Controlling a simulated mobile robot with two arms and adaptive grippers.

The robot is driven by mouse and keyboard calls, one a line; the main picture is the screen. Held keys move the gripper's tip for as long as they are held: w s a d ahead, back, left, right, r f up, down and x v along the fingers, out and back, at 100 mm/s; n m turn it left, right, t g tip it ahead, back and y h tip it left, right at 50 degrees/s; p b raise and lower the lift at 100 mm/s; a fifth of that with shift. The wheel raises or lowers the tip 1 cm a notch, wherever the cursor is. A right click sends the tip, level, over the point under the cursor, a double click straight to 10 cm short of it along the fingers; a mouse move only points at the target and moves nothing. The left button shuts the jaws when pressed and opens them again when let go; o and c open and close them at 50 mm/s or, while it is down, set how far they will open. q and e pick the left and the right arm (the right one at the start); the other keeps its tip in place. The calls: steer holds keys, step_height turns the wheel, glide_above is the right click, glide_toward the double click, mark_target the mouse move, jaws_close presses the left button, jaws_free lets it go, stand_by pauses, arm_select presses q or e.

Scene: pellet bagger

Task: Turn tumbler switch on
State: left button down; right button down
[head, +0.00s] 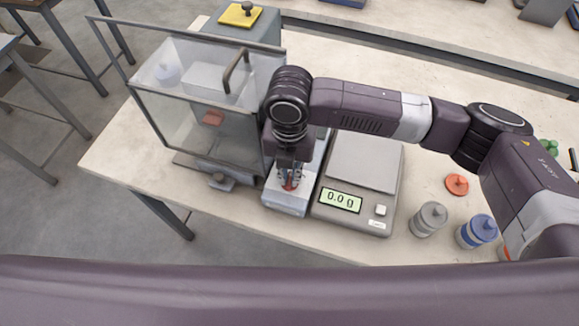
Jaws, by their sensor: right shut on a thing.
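My right gripper (289,181) points down over a narrow light-grey box (287,203) between the glass-walled cabinet and the scale. My left gripper is not in view.
The glass-walled cabinet (155,112) stands left of the gripper. The scale (358,206) reading 0.00 is close on the right. A grey jar (430,219), a blue jar (477,231) and an orange lid (457,184) stand farther right. A yellow-topped box (241,16) is behind.

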mark_target(290, 178)
steer(key=m+p, duration=0.4)
steer(key=shift+r+m, duration=0.3)
steer(key=shift+w+f+m+p, duration=0.1)
steer(key=shift+f+m+p, duration=0.05)
steer(key=shift+m+p, duration=1.35)
steer(key=c, duration=2)
jaws_free()
steer(key=shift+f, duration=0.1)
steer(key=shift+c, duration=0.2)
steer(key=shift+r, duration=0.25)
step_height(290, 178, up, 12)
steer(key=shift+f, duration=0.25)
